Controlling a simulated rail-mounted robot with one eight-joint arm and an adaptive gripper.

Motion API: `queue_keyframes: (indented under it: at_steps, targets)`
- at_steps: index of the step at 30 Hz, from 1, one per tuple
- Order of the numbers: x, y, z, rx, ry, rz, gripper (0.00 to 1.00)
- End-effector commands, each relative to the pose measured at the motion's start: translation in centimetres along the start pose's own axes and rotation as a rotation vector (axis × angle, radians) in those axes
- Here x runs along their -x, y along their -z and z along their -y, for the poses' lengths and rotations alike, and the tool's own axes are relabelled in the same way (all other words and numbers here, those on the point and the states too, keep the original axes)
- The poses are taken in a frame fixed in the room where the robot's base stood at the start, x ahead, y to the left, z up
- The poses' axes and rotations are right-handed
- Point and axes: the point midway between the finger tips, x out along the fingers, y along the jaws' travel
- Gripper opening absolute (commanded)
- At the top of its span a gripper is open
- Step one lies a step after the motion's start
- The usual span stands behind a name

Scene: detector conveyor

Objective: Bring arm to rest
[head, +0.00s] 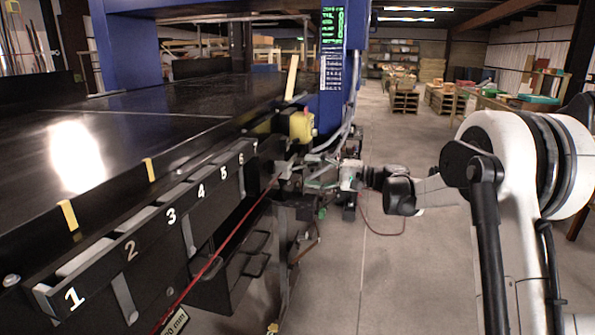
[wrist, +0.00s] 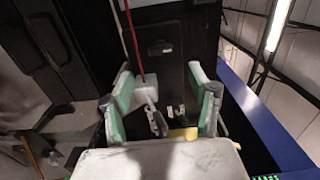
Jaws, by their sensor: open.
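My arm reaches in from the right of the head view, and my gripper (head: 318,185) is at its far end, close to the end of the numbered rail. In the wrist view my gripper (wrist: 160,92) shows two fingers with green pads standing well apart. It is open. I see nothing clamped between the fingers. Dark panels and a red line show beyond them. In the head view the small gap between the gripper and the machine parts around it is hard to judge.
A black conveyor (head: 150,105) fills the left, with numbered bins (head: 130,250) along its edge and a red cord (head: 215,262) in front. A blue column (head: 331,90) and a yellow box (head: 301,125) stand near my gripper. Grey floor (head: 400,285) is open between the bins and my arm.

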Motion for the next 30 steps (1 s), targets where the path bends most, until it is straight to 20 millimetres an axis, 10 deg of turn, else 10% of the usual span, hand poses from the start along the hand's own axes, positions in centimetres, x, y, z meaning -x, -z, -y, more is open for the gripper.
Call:
queue_keyframes:
  at_steps: [17,30]
  targets:
    - [1.1,-0.3,0.2,0.001,-0.009,-0.001,0.56]
    - [1.9,-8.2,2.5,0.060,-0.307,-0.063,0.56]
